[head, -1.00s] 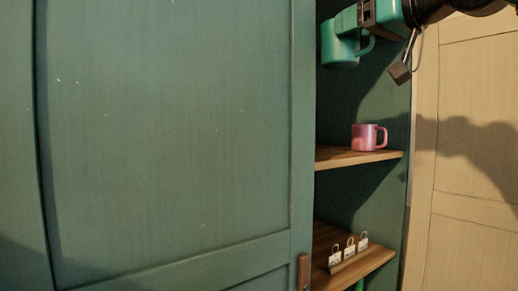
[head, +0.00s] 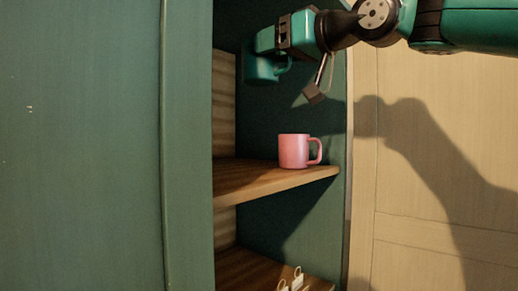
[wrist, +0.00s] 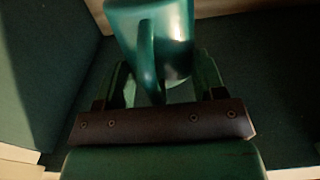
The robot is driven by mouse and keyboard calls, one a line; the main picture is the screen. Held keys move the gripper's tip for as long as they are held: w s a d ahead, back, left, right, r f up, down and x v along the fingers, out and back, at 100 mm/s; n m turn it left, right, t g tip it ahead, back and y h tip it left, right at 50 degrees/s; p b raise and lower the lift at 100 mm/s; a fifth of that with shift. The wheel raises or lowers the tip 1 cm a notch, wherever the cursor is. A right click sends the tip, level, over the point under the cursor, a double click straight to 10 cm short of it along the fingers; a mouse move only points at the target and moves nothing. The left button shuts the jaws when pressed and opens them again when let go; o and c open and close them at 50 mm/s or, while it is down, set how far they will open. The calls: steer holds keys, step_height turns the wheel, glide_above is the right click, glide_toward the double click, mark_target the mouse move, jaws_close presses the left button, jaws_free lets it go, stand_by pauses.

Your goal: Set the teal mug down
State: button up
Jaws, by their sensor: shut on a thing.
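The teal mug (head: 262,69) hangs in the air inside the open cabinet, above the upper wooden shelf (head: 250,183). My gripper (head: 272,45) is shut on it. In the wrist view the mug (wrist: 178,35) sits between the two fingers of my gripper (wrist: 160,85), with its handle toward the palm. In the head view the mug is in shadow and partly hidden by my gripper. A clear gap separates the mug from the shelf.
A pink mug (head: 293,151) stands upright on the upper shelf, near its right part. A lower shelf (head: 240,272) holds small tagged items (head: 297,280). A green door panel (head: 90,150) covers the left. The upper shelf's left part looks clear.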

step_height(320, 180, down, 18)
steer(key=p, duration=0.3)
steer(key=shift+r, duration=0.25)
steer(key=o, duration=1.5)
steer(key=shift+s, duration=0.1)
steer(key=b+v, duration=0.6)
steer(key=v, duration=0.5)
steer(key=s+f+m+g+h, duration=0.1)
steer(key=s+f+g+h, duration=0.15)
steer(key=f, duration=0.55)
steer(key=s+f+m+g+h, duration=0.1)
steer(key=s+f+g+h, duration=0.1)
steer(key=s+f, duration=0.35)
steer(key=s+d+f+g+h, duration=0.2)
steer(key=s+f+g, duration=0.1)
steer(key=s+f, duration=0.3)
steer(key=s+d+f+m+g+h, duration=0.1)
steer(key=s+d+f+g+h, duration=0.2)
steer(key=s+f, duration=0.4)
step_height(320, 180, down, 3)
steer(key=shift+d+f, duration=0.15)
steer(key=shift+d, duration=0.1)
steer(key=shift+g+h, duration=0.25)
